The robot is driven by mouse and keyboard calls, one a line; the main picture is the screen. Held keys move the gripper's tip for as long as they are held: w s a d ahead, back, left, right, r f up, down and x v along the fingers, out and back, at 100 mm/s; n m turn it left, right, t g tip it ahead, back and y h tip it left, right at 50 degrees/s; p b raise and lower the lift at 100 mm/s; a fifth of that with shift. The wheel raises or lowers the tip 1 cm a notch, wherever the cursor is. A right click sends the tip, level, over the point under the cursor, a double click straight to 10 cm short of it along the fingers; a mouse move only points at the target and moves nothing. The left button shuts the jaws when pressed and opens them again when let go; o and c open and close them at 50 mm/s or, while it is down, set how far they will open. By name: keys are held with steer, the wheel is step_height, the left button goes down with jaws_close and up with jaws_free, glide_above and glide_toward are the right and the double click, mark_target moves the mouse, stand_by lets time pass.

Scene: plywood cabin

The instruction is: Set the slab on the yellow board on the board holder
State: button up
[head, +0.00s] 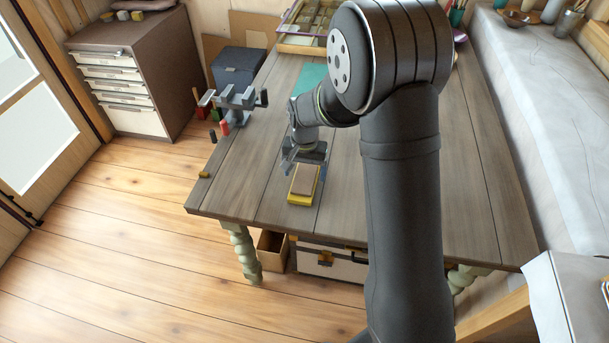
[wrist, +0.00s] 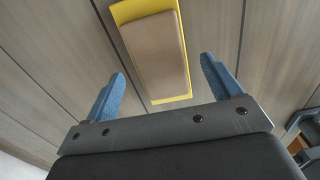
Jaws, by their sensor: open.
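A tan slab (head: 302,180) lies flat on a yellow board (head: 304,201) on the table, near its front edge. In the wrist view the slab (wrist: 155,50) covers most of the yellow board (wrist: 125,12), leaving a yellow rim. My gripper (head: 302,157) is just behind and above the board. In the wrist view my gripper (wrist: 162,70) is open, with one blue finger on each side of the slab and clear of it. A grey metal stand with upright arms (head: 236,99), apparently the board holder, is at the table's left edge and looks empty.
The wooden table (head: 260,185) is bare around the board. A teal mat (head: 311,75) lies farther back, with a tray of compartments (head: 306,28) at the far edge. Small coloured items (head: 224,127) stand by the stand.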

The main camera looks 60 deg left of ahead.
mark_target(304, 178)
steer(key=shift+o, duration=0.5)
step_height(304, 178, up, 10)
steer(key=shift+f, duration=0.1)
